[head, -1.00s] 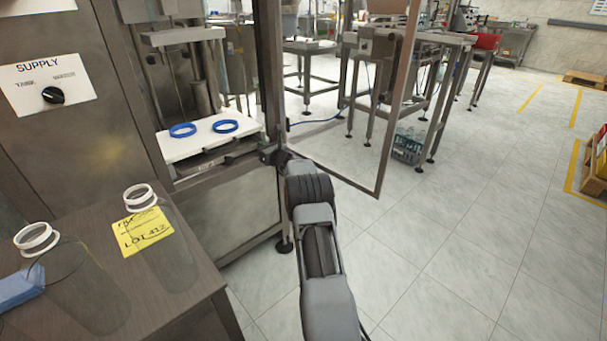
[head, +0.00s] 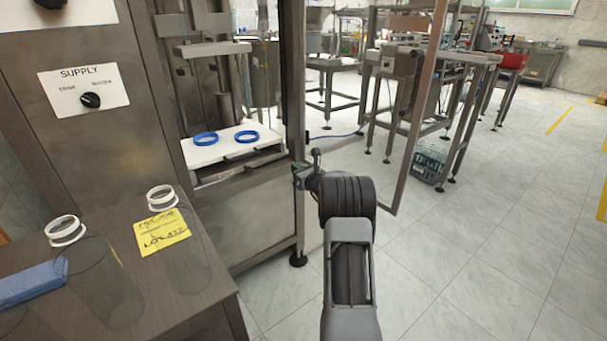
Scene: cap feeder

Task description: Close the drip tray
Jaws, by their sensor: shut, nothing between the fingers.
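The drip tray (head: 240,168) appears to be the flat metal piece low in the machine's opening, just under the white plate (head: 225,148). Its front edge shows, but I cannot tell how far out it sits. Two blue rings (head: 244,135) lie on the white plate above it. My gripper (head: 303,175) is at the end of my arm, just right of the machine's front post and apart from the tray. It is small in the picture, shut and empty.
The open framed door (head: 418,120) stands right of my gripper. The front post (head: 292,90) is between the gripper and the opening. A dark table (head: 175,290) with clear jars and a yellow note (head: 162,232) is at left.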

